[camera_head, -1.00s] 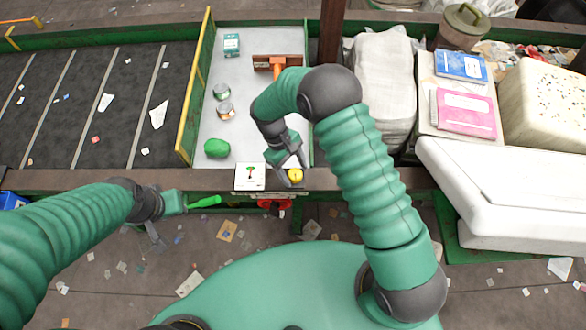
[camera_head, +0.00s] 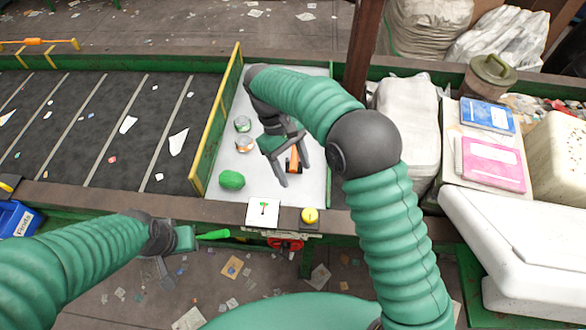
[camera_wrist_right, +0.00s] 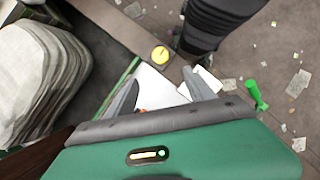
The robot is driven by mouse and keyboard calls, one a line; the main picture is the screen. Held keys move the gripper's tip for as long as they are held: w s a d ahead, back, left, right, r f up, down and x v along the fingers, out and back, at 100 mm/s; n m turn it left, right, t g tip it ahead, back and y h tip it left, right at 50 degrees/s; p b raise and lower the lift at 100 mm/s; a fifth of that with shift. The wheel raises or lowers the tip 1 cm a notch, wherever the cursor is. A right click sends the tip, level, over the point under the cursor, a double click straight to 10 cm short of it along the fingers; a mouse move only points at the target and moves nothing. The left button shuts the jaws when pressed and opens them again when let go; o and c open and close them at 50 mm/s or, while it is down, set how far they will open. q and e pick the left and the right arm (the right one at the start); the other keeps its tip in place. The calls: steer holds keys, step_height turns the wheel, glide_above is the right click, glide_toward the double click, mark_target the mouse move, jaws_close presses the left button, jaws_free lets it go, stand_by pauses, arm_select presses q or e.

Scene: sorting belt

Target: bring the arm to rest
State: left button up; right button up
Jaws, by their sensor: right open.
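My right arm reaches over the pale sorting tray (camera_head: 212,160) in the head view. Its gripper (camera_head: 291,166) is open with nothing between the fingers, above the tray's near right part. An orange-handled tool (camera_head: 293,163) lies beneath it, partly hidden by the gripper and arm. In the right wrist view the two grey fingers (camera_wrist_right: 162,97) stand apart, with the tray's pale surface behind them. My left gripper (camera_head: 168,262) is low at the left, in front of the belt frame. A bright green piece (camera_head: 213,235) shows beside it; I cannot tell whether it is held.
The tray holds a green lump (camera_head: 231,180) and two cans (camera_head: 242,124) (camera_head: 245,144). A yellow button (camera_head: 309,216) and a white tree card (camera_head: 263,212) are on the front ledge.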

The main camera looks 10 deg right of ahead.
steer(key=shift+r, duration=0.25)
steer(key=s+d+f+m+t+y+b, duration=0.1)
steer(key=s+d+f+m+t+b, duration=0.2)
steer(key=s+d+f, duration=0.2)
steer(key=s+d+f+m+t+y+b, duration=0.1)
steer(key=s+d+f+m+t+b, duration=0.2)
steer(key=s, duration=0.6)
step_height(320, 180, down, 3)
steer(key=d+b, duration=0.1)
steer(key=d, duration=0.1)
steer(key=shift+s+d+r+m+y, duration=0.2)
steer(key=shift+s+d+m+y, duration=0.1)
steer(key=shift+s+m, duration=0.1)
steer(key=shift+d, duration=0.15)
